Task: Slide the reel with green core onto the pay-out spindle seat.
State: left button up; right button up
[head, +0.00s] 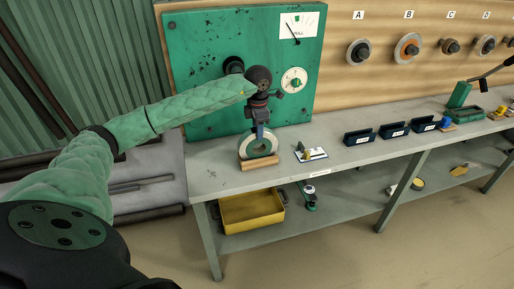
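A reel (244,147) with a pale ring and green on it stands upright in a wooden cradle (259,164) at the bench's left end. My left arm reaches in from the left, and its gripper (260,131) points down at the top of this reel. The fingers overlap the upper rim in the head view; whether they are closed on it is too small to tell. A dark round spindle-like part (233,65) sticks out of the green panel (205,40), behind my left wrist. I cannot tell if it is the pay-out seat. My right gripper is not in view.
Reels hang on pegs marked A (359,52), B (408,47) and further right. Dark blue bins (359,137) and a small white card (311,154) sit on the bench (220,183). A yellow crate (252,211) is on the shelf below.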

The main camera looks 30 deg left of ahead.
pick_arm(q)
grip_shut()
jog(key=shift+r, duration=0.65)
dwell(0.4)
jog(key=shift+w+r, duration=0.1)
jog(key=shift+r, duration=0.1)
jog(key=shift+r+p, duration=0.9)
jog(key=shift+r, duration=1.4)
